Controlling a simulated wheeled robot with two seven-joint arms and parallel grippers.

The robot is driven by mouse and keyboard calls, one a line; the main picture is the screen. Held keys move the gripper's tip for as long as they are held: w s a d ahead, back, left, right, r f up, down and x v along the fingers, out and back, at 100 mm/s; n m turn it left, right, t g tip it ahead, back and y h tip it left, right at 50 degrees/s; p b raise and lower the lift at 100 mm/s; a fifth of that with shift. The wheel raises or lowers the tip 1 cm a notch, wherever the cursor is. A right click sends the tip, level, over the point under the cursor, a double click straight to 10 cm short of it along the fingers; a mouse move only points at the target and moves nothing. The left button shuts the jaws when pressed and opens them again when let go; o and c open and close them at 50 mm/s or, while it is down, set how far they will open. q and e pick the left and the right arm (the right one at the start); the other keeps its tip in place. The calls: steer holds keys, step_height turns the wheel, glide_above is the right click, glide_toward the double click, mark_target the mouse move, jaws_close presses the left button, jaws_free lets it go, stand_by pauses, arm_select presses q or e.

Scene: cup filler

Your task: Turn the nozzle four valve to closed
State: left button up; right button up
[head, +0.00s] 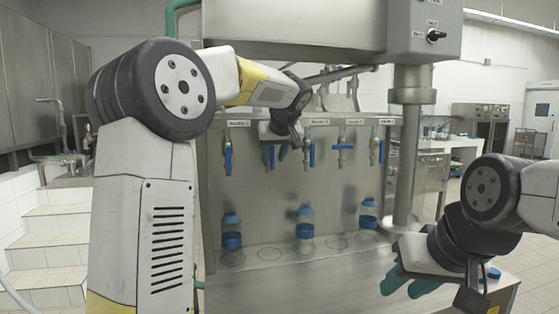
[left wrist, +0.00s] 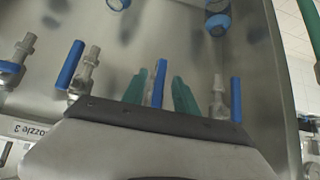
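The nozzle four valve is mostly hidden behind my left gripper. Its blue handle (head: 271,160) hangs down in the head view and shows in the left wrist view (left wrist: 159,82). My left gripper (head: 275,155) has its green fingers on either side of this handle, with gaps visible, so it looks open around it (left wrist: 160,92). The handle's contact with the fingers is not visible. My right gripper (head: 409,283) is open and empty at the lower right, away from the valves.
Neighbouring valves hang close by: one to the left (head: 228,158), nozzle three's (head: 311,155) to the right, then one with a horizontal handle (head: 343,147). Bottles (head: 231,232) (head: 305,224) (head: 368,214) stand on the shelf below. A thick post (head: 410,150) stands at the right.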

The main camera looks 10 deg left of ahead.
arm_select(q)
steer(key=shift+x, duration=1.1)
steer(key=shift+c, duration=0.2)
jaws_close()
